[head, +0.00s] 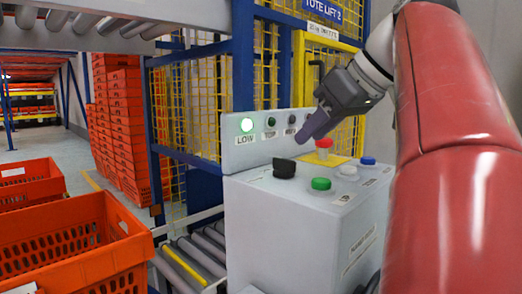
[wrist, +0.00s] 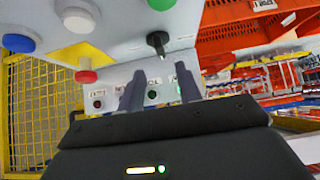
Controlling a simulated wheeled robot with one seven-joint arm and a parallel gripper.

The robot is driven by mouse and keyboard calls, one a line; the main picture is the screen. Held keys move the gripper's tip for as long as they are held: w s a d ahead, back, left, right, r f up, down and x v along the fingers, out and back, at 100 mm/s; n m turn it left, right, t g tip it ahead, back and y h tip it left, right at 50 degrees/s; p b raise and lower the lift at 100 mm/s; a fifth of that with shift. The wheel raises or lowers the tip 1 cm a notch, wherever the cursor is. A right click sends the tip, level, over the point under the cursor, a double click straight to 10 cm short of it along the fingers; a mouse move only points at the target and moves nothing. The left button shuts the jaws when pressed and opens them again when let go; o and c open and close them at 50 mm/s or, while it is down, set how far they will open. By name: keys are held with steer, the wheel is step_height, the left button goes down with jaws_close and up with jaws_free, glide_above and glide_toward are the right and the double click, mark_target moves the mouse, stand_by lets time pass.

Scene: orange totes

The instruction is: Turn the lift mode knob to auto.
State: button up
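The black knob (head: 284,168) stands on the sloping top of the grey control box (head: 290,215), at its left; which way it points is hard to tell. It also shows in the wrist view (wrist: 157,40), beyond and between my fingertips. My gripper (head: 304,137) is above the box, up and right of the knob in the head view, and apart from it. In the wrist view my gripper (wrist: 159,70) has its two fingers spread with nothing between them.
A red button (head: 324,143) on a yellow base, a green button (head: 321,184), a white button (head: 347,170) and a blue button (head: 368,160) stand near the knob. Blue posts and yellow mesh (head: 200,95) rise behind. Orange totes (head: 75,235) and rollers (head: 185,262) lie left.

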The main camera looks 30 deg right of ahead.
mark_target(286, 159)
steer(key=shift+w+a+f, duration=0.1)
steer(key=shift+w+f, duration=0.05)
steer(key=shift+w, duration=0.15)
steer(key=b+x, duration=0.2)
steer(key=x, duration=0.5)
steer(key=shift+f, duration=0.1)
steer(key=shift+w, duration=0.1)
jaws_close()
